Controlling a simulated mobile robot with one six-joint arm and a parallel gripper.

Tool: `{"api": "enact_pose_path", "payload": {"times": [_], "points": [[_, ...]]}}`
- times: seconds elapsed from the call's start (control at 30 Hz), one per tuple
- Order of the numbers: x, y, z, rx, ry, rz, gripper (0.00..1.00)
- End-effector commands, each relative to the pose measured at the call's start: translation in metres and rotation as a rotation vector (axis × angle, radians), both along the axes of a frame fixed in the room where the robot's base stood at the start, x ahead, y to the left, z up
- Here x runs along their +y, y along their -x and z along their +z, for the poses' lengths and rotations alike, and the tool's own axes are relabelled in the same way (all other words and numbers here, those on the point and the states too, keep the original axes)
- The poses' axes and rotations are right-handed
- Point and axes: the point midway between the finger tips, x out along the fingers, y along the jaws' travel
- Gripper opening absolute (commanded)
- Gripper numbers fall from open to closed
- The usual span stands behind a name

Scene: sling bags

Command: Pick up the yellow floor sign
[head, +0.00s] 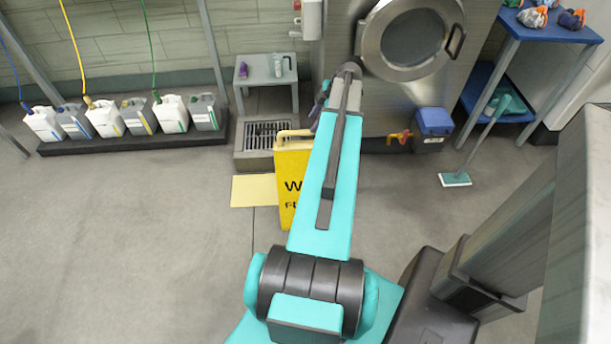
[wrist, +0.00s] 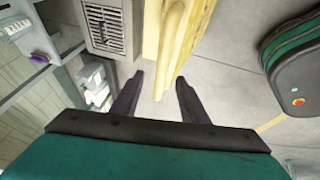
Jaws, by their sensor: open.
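The yellow floor sign (head: 291,180) stands on the floor in the middle of the head view, with black lettering and a handle loop at its top. My teal arm hides its right part. In the wrist view the sign (wrist: 180,40) is seen from above, its top edge pale yellow. My gripper (wrist: 160,82) is open, its two dark fingers pointing at the sign's near end. The sign's near end shows in the gap ahead of the fingertips; I cannot tell how far apart in depth they are. In the head view my gripper is mostly hidden behind my arm.
A floor drain grate (head: 268,136) lies behind the sign, with a small grey table (head: 265,72) beyond it. Several jugs (head: 105,118) stand on a dark rack at left. A steel machine (head: 400,75) stands behind my arm. The floor at left (head: 130,230) is clear.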

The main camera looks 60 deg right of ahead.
Motion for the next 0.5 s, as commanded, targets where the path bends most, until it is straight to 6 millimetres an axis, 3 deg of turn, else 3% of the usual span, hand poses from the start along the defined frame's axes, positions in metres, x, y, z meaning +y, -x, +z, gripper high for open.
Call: {"api": "enact_pose_path", "payload": {"times": [0.2,0.5], "points": [[0.002,-0.010,-0.022,0.000,-0.001,0.001,0.40],[0.003,-0.012,-0.026,0.001,-0.001,0.000,0.40]]}}
